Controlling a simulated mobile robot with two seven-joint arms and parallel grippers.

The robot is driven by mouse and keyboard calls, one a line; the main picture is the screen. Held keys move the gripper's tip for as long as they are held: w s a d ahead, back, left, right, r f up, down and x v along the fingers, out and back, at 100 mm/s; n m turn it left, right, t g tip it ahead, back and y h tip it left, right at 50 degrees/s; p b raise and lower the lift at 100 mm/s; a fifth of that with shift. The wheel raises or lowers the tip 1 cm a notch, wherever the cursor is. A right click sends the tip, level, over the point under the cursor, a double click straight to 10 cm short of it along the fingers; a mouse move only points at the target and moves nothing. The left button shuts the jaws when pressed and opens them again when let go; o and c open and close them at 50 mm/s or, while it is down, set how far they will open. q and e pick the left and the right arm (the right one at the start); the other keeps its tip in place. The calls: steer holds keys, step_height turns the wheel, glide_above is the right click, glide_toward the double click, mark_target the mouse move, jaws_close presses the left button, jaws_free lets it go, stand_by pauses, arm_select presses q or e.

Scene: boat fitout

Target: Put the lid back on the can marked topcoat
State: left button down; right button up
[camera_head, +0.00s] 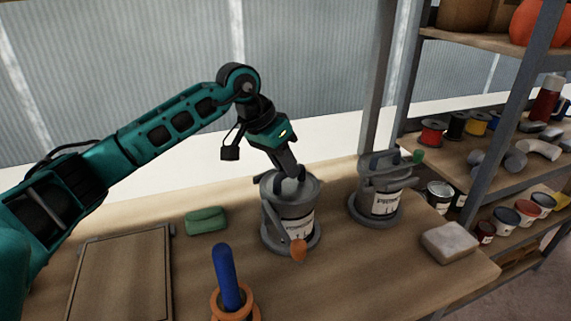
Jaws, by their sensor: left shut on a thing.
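Two grey cans with white labels stand upright on the wooden bench: a nearer one (287,222) with an orange-knobbed handle in the middle, and a farther one (380,203) with a green knob to its right. The label print is too small to read surely. My left gripper (289,175) comes down from above onto the nearer can's top. It is shut on the dark knob of a grey lid (311,188) there. The lid lies at the can's rim; I cannot tell if it is fully seated. The gripper hides part of the lid. My right gripper is out of view.
A green block (207,220) lies left of the nearer can. A blue handle (227,276) stands up from an orange ring (250,305) in front. A framed board (120,280) lies at left, a pale block (450,241) at right. Shelves with spools and pots stand right.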

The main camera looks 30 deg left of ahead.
arm_select(q)
steer(key=shift+f+b, duration=0.2)
steer(key=shift+b, duration=0.15)
stand_by(0.6)
steer(key=c, duration=0.5)
jaws_free()
stand_by(0.3)
steer(key=shift+r+p, duration=2.1)
steer(key=shift+r, duration=1.5)
steer(key=shift+c, duration=0.4)
